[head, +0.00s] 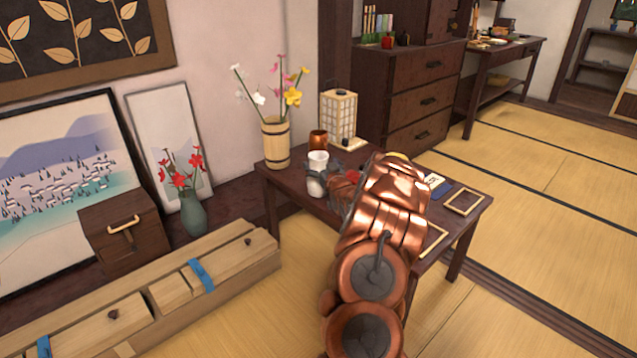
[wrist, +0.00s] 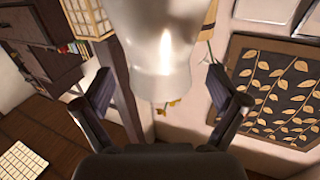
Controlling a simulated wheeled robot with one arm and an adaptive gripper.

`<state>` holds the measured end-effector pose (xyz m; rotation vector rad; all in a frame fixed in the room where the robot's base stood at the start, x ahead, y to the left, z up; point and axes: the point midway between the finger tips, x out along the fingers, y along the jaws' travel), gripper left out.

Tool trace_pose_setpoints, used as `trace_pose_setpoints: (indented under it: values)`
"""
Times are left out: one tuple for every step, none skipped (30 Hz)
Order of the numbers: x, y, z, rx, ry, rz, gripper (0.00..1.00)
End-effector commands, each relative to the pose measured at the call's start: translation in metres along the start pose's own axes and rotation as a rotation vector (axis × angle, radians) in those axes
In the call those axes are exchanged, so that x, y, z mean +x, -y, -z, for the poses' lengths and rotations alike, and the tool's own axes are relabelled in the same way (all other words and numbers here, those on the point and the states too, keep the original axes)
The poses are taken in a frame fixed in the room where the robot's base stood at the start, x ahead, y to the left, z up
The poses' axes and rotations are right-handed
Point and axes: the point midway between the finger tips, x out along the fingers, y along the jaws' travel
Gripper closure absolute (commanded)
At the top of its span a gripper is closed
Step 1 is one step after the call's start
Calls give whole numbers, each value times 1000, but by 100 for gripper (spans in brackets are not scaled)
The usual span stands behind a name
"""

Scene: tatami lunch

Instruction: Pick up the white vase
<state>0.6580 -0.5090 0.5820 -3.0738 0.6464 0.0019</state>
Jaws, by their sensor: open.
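The white vase (head: 317,162) stands upright on the low dark table (head: 287,184), near its left end. It fills the top middle of the wrist view (wrist: 155,50), glossy and close. My gripper (head: 331,175) is at the vase, reaching in from the right. In the wrist view, my gripper's (wrist: 158,88) two dark fingers are spread, one on each side of the vase, with a visible gap at least on the right. Part of the vase is hidden by a finger in the head view.
A copper cup (head: 318,138) stands close behind the vase. A wooden bucket vase with flowers (head: 276,145) is to its left and a paper lantern (head: 339,115) behind. Small frames (head: 464,202) lie at the table's right end.

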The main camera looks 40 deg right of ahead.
Motion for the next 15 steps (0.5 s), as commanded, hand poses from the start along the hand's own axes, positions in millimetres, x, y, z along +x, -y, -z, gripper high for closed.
trace_pose_setpoints:
  values:
    - [6, 0, -2, -3, -3, 0, 3]
    - [9, 0, -2, -4, -3, 1, 3]
    - [13, 0, -2, -3, -2, 1, 3]
    - [15, 0, -3, -2, -2, 1, 3]
    - [18, 0, -3, -1, -1, 1, 3]
    - [20, 0, -3, -2, -1, 1, 3]
    - [22, 0, -2, -1, -1, 1, 3]
    - [24, 0, -2, -1, -1, 1, 3]
    - [25, 0, -2, -1, -1, 1, 3]
    - [26, 0, -1, -1, -1, 1, 3]
    - [27, 0, -1, -1, -2, 1, 3]
    - [27, 0, -1, 0, -1, 1, 3]
    - [27, 0, 0, 0, -1, 0, 3]
    - [27, 0, 0, 0, -1, 0, 3]
    - [27, 0, 0, 0, -1, 0, 3]
